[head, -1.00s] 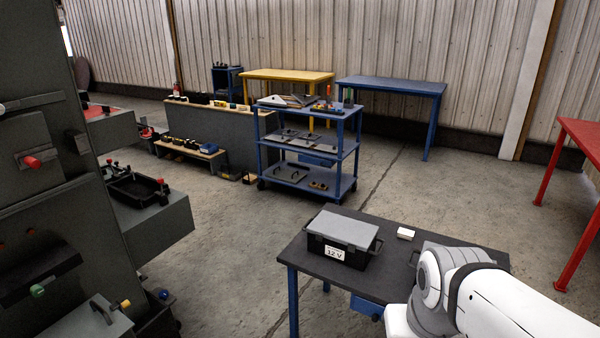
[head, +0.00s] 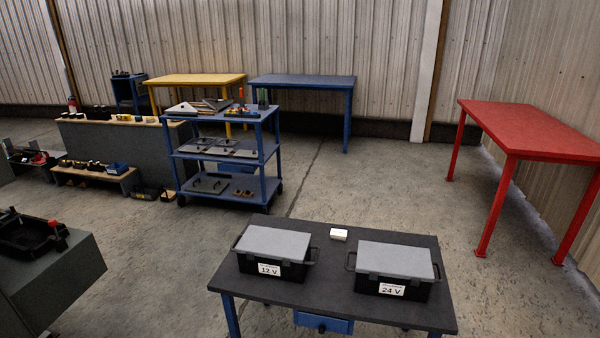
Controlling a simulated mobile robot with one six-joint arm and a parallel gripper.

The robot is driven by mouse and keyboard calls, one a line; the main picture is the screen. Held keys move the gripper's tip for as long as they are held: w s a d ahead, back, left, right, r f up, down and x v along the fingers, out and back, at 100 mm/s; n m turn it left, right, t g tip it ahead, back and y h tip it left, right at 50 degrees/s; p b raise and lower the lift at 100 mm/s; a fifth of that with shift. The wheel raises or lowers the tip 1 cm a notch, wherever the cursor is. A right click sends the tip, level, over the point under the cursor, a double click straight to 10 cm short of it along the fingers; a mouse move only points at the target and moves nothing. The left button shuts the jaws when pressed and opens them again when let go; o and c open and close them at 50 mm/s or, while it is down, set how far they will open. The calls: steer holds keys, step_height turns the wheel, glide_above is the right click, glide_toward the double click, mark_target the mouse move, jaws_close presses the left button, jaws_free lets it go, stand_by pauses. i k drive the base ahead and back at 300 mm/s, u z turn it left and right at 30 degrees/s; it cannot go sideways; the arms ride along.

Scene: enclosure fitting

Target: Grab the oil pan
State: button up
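A black, open, pan-like tray (head: 28,236) with a red knob at its right corner sits on a grey block at the left edge of the head view. It may be the oil pan, but I cannot tell for sure. Its left part is cut off by the picture edge. My gripper is not in view, and no part of my arm shows.
A dark table (head: 330,291) stands in front with a "12 V" box (head: 275,243), a "24 V" box (head: 398,262) and a small white block (head: 339,234). A blue shelf cart (head: 225,153) and a red table (head: 535,130) stand beyond. Open floor lies between.

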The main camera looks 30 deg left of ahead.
mark_target(146, 188)
steer(key=z, duration=0.5)
steer(key=i, duration=4.2)
steer(key=u, duration=3)
steer(key=i, duration=1.95)
steer(key=z, duration=0.05)
